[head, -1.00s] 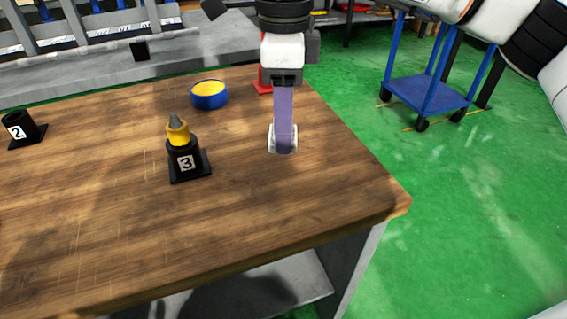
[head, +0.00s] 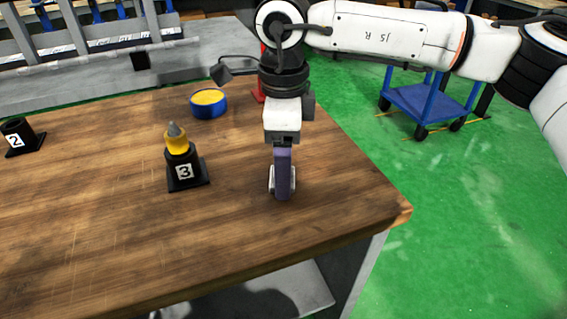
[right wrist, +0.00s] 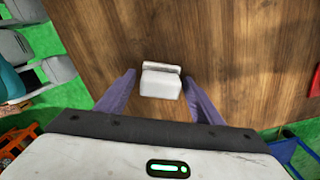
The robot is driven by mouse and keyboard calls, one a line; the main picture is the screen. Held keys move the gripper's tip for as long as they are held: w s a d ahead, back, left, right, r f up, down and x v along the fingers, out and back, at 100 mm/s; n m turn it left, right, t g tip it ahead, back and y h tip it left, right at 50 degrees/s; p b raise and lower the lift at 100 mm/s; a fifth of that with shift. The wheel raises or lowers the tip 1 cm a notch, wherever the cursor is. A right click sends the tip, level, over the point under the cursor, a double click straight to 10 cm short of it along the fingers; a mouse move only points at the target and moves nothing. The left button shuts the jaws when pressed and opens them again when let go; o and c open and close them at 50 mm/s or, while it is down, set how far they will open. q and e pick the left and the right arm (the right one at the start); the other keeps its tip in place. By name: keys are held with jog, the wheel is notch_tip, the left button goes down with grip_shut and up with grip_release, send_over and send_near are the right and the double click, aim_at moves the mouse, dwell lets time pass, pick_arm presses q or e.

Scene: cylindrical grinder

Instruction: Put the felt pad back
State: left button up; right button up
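My right gripper (head: 283,192) points down over the right part of the wooden table. In the right wrist view its two purple fingers (right wrist: 160,80) stand on either side of a small white block with a thin flat plate, which I take to be the felt pad (right wrist: 161,86). My left gripper is not in view.
On the wooden table (head: 110,240), a black stand marked 3 (head: 186,174) holds a yellow, grey-tipped piece (head: 176,138). A blue dish with yellow contents (head: 208,103) is behind it. A black stand marked 2 (head: 20,137) is far left. The table front is clear.

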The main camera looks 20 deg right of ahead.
jog(key=shift+r, duration=0.45)
notch_tip(320, 180, up, 12)
jog(key=p, duration=0.1)
jog(key=shift+f, duration=0.2)
dwell(0.3)
